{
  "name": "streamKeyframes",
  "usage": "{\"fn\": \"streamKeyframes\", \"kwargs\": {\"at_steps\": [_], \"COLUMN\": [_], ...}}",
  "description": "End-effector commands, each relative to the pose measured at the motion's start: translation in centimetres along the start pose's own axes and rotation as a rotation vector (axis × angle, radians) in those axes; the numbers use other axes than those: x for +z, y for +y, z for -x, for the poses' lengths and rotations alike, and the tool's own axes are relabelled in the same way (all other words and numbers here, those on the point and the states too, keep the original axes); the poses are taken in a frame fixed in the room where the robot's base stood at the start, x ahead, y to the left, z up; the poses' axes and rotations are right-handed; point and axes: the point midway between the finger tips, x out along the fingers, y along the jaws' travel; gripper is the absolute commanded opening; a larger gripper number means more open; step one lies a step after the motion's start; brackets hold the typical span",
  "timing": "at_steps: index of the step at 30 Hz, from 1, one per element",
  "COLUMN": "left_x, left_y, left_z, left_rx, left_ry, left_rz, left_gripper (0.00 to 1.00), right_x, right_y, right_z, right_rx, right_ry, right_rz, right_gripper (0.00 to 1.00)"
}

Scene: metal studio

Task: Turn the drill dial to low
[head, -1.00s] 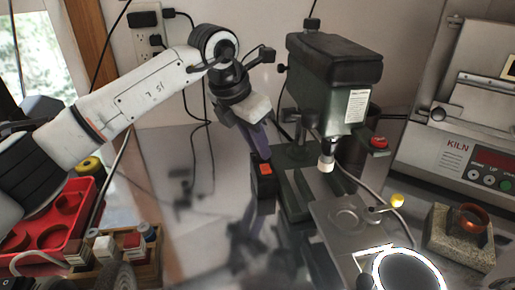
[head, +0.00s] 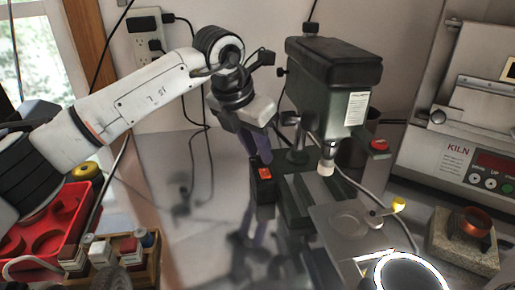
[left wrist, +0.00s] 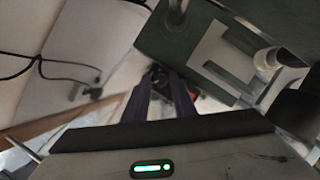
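The green and black drill press (head: 330,85) stands in the middle of the head view. At the left of its base is a small black control box (head: 262,190) with an orange-red switch (head: 265,174) on it. I cannot make out a separate dial or its setting. My left gripper (head: 266,161) points down, with its purple fingertips just above the back of the box. In the left wrist view the two fingers (left wrist: 160,90) stand slightly apart, with a dark round part (left wrist: 156,74) by their tips. Contact cannot be judged. My right gripper is not in view.
A kiln (head: 470,150) stands at the right, with a copper ring on a block (head: 463,248) before it. A lit ring (head: 405,270) is at the front. A red tray (head: 45,235) and a wooden rack of small bottles (head: 140,265) lie at the left. Cables hang behind.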

Motion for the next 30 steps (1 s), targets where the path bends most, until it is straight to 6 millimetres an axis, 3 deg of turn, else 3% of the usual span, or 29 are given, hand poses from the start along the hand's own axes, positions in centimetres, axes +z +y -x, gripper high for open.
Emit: {"fn": "streamKeyframes", "kwargs": {"at_steps": [8,11,21,30], "left_x": [0.0,0.1,0.0,0.0], "left_y": [0.0,0.1,0.0,0.0], "left_z": [0.4,1.5,8.0,10.3], "left_rx": [0.0,0.002,0.002,0.001], "left_ry": [-0.001,-0.004,-0.003,0.0], "left_rz": [0.0,-0.001,-0.001,0.0], "left_gripper": [0.24,0.24,0.24,0.24], "right_x": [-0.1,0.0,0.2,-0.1], "right_y": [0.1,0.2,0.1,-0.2], "right_z": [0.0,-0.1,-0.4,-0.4], "right_rx": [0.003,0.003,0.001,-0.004], "right_ry": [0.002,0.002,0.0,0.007], "right_rz": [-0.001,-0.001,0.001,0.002], "right_gripper": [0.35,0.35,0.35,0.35]}}
